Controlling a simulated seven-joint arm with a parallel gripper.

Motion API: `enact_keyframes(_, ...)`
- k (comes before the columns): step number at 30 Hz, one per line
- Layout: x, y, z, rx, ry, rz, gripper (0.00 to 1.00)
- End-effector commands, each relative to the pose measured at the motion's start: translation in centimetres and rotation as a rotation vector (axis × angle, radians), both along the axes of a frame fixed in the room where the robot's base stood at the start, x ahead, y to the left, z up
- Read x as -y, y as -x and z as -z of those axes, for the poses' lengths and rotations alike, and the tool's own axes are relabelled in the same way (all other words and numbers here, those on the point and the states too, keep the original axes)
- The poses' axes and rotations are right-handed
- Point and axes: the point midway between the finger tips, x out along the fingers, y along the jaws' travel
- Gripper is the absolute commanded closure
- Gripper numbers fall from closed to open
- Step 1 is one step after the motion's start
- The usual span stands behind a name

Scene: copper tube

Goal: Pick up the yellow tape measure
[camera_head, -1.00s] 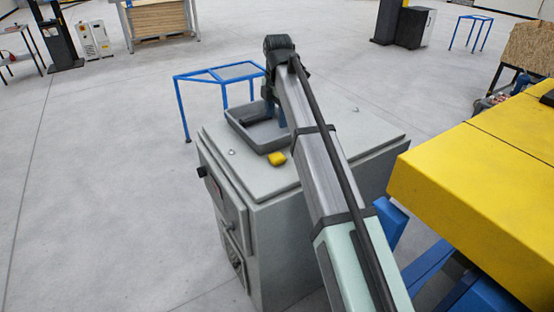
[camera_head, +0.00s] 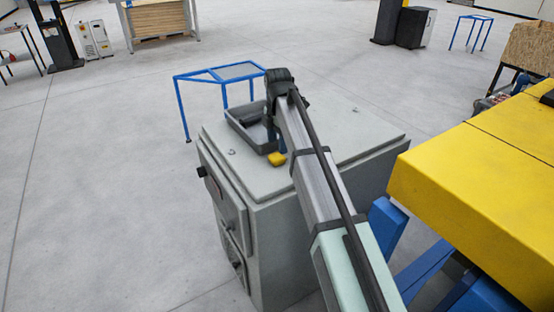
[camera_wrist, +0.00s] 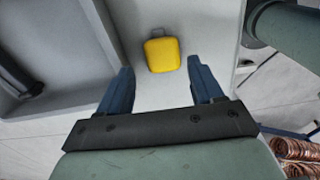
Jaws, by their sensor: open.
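The yellow tape measure (camera_head: 277,159) lies on top of the grey cabinet (camera_head: 355,130), beside the near edge of a grey tray. In the wrist view the tape measure (camera_wrist: 162,54) is a small rounded yellow block, ahead of my gripper and roughly centred between its lines. My gripper (camera_wrist: 157,75) is open, its two blue fingers apart with nothing between them. The fingertips stop short of the tape measure in that picture. In the head view my arm hides most of the gripper; a bit of blue finger (camera_head: 281,144) shows just above the tape measure.
The grey tray (camera_head: 234,119) holds a dark object (camera_wrist: 18,75). A yellow machine (camera_head: 480,170) stands to the right of the cabinet. A blue-framed table (camera_head: 182,108) stands behind. Copper-coloured tubes (camera_wrist: 298,150) show at the wrist view's lower right. The cabinet top right of my arm is clear.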

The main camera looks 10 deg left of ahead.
Motion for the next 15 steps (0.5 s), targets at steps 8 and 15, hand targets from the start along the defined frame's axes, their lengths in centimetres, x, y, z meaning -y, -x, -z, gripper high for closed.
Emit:
enact_keyframes(8,0.3,0.3,3.4,-0.002,0.001,0.0,0.34)
enact_keyframes(15,0.2,0.2,4.8,0.0,0.0,0.0,0.34)
